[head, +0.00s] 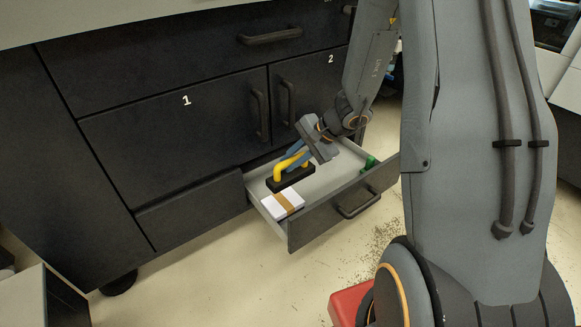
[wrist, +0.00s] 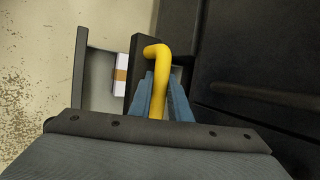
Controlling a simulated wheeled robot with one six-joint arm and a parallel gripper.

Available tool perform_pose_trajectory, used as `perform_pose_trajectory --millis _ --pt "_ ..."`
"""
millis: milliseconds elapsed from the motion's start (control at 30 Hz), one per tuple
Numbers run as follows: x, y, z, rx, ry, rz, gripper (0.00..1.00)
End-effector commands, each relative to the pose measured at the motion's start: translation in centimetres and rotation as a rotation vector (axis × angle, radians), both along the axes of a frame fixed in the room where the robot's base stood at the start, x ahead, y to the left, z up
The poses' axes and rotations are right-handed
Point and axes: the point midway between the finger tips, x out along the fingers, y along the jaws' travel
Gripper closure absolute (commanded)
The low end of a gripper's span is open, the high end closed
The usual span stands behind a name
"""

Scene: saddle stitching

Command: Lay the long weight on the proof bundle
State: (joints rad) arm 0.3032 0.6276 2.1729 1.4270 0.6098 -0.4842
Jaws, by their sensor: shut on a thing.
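The long weight is a black bar (head: 289,181) with a yellow handle (head: 283,168). It is in the open drawer's space, behind and slightly above the proof bundle in the head view; I cannot tell whether it touches the drawer floor. My gripper (head: 298,160) is shut on the yellow handle. In the wrist view the blue fingers (wrist: 160,98) close around the handle (wrist: 157,65), with the black bar (wrist: 149,52) beyond. The proof bundle is a white stack with a brown band (head: 283,204), lying at the drawer's left end. It also shows in the wrist view (wrist: 120,88), beside the bar.
The drawer (head: 345,208) is pulled out of the black cabinet (head: 170,130). A green object (head: 370,163) lies at its right end. The drawer's middle floor is bare. A red box (head: 349,303) stands on the floor near my base.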

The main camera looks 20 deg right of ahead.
Motion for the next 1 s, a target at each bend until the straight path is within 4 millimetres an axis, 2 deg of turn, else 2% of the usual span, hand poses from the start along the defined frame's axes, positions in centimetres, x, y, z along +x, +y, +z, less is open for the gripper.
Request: perform_pose_trajectory --millis 267,1000 --pt "0.5 0.0 -0.2 0.001 -0.005 -0.016 1.0" --pt "1.7 0.4 -3.4 0.001 -0.005 -0.016 1.0"
